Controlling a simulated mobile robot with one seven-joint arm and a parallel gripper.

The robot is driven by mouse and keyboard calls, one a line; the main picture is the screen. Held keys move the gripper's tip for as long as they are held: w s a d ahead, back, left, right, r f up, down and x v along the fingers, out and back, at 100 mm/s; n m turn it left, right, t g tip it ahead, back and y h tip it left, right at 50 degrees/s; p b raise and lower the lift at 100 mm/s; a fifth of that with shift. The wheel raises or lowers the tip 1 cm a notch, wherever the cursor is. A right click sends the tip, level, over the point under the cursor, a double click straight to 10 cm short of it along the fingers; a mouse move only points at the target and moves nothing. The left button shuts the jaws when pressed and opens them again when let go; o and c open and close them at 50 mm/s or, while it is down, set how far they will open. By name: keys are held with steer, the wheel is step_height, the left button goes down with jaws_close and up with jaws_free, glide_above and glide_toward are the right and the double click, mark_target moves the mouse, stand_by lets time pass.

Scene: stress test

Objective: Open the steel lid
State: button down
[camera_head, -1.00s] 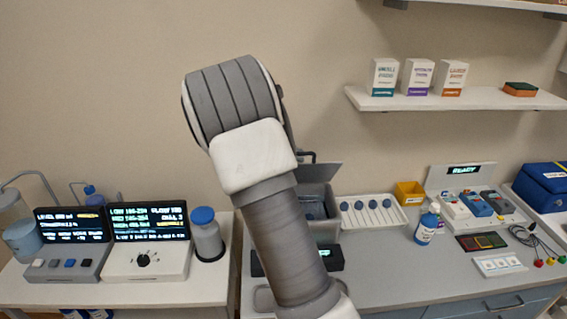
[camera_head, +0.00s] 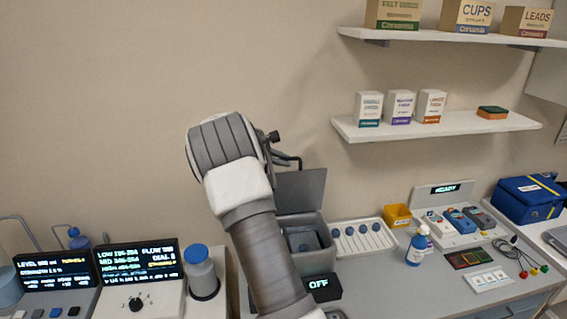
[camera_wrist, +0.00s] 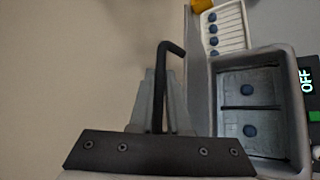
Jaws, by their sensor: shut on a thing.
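The steel lid (camera_head: 300,191) stands raised, close to upright, at the back of an open grey steel box (camera_head: 312,262). My gripper (camera_wrist: 160,98) is seen in the wrist view with its grey fingers shut on the lid's black bent handle (camera_wrist: 172,47). The handle (camera_head: 292,160) also shows beside the lid in the head view, while my arm hides most of the fingers. In the wrist view the box (camera_wrist: 203,95) is open on the right, with blue round pieces (camera_wrist: 248,89) inside.
A white tray of blue knobs (camera_head: 390,239) and a yellow bin (camera_head: 397,214) stand right of the box. A display reading OFF (camera_head: 320,288) is in front. A blue-capped bottle (camera_head: 202,272) stands left. A shelf (camera_head: 440,123) hangs at the upper right.

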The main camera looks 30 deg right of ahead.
steer(key=shift+w+d, duration=0.15)
steer(key=shift+w, duration=0.4)
steer(key=c, duration=0.9)
jaws_free()
steer(key=b+v, duration=0.3)
steer(key=v, duration=1.4)
steer(key=shift+r, duration=0.15)
